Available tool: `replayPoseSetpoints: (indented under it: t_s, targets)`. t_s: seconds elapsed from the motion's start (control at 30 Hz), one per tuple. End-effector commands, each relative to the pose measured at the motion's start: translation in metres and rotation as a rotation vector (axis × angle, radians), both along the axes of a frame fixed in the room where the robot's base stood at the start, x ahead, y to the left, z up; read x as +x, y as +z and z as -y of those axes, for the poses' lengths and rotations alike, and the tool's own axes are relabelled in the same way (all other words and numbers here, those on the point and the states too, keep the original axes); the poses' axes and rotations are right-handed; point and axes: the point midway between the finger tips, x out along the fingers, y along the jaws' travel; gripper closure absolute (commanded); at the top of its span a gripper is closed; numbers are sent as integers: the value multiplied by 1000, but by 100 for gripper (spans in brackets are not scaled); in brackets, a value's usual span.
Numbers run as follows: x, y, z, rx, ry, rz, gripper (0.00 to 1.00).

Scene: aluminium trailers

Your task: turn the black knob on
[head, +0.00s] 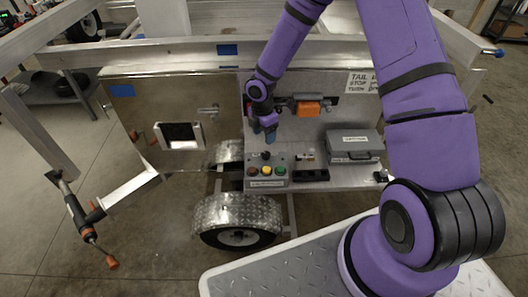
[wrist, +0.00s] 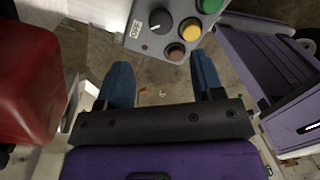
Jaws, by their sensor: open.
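The black knob (wrist: 160,20) sits on a grey control box (wrist: 150,46) in the wrist view. A white pointer mark on the knob faces a small white label. In the head view the knob (head: 266,155) is on the top rear of the control box (head: 268,184), on the trailer's shelf. My gripper (head: 265,133) is just above and behind the knob. In the wrist view my gripper (wrist: 162,80) has two blue fingers spread apart with nothing between them. The knob lies beyond the fingertips, apart from them.
Red (head: 252,171), yellow (head: 266,170) and green (head: 280,171) buttons line the box beside the knob. A grey case (head: 354,144) stands to the right, and an orange block (head: 308,108) is on the wall behind. A red object (wrist: 25,85) is close on the left in the wrist view.

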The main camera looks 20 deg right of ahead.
Motion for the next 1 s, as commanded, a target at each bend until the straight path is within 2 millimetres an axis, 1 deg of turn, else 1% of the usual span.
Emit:
replayPoseSetpoints:
  t_s: [0.03, 0.1, 0.3, 0.5, 0.7, 0.93, 0.97, 1.0]
  targets:
    - [-2, -10, 0, -1, 1, -3, 39]
    - [-3, -22, 0, 0, 0, -4, 39]
    - [-5, -57, 1, -2, 0, -3, 39]
    - [-6, -80, 2, -1, -1, 0, 39]
    - [-7, -89, 3, -1, -4, 0, 39]
    - [-7, -89, 3, -1, -3, 0, 39]
    - [-7, -89, 3, -1, -3, 0, 44]
    - [-7, -89, 3, -1, -3, 0, 53]
